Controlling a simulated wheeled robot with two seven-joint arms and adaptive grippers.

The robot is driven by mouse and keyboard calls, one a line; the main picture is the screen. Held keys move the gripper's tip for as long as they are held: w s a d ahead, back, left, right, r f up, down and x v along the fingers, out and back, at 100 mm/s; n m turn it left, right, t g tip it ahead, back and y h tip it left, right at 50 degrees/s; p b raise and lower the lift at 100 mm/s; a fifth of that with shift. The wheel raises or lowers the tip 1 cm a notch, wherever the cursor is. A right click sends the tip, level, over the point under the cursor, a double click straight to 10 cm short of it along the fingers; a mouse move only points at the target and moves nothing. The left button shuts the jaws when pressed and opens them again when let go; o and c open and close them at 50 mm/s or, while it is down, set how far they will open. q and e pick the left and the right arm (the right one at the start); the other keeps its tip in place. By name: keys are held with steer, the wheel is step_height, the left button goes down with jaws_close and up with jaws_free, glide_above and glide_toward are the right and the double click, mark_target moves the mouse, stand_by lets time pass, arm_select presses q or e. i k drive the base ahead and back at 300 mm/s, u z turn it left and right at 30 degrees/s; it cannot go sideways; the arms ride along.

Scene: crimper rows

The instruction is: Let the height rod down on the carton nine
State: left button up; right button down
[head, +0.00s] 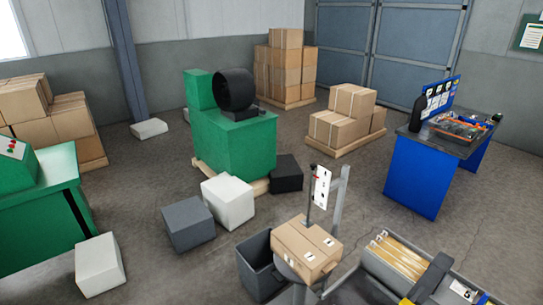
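A brown cardboard carton (300,252) with small white labels sits on a grey round-edged stand at the front centre. I cannot read a number on it. A thin dark upright rod (309,209), which looks like the height rod, stands above the carton's back part, beside a white card with red marks (321,187). Its lower end appears close to the carton's top; I cannot tell whether it touches. A grey metal post (341,205) rises behind the carton. Neither of my grippers can be made out in the head view.
A dark open bin (258,268) stands left of the carton. A grey tray (378,277) with tan dividers lies to the right, beside a dark and yellow object (433,277). A blue table (420,178) stands further right. Grey and white blocks lie on the floor at left.

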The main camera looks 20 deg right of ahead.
mark_target(307, 222)
steer(key=i, duration=0.85)
steer(key=z, duration=0.85)
steer(key=i, duration=0.8)
steer(key=z, duration=0.65)
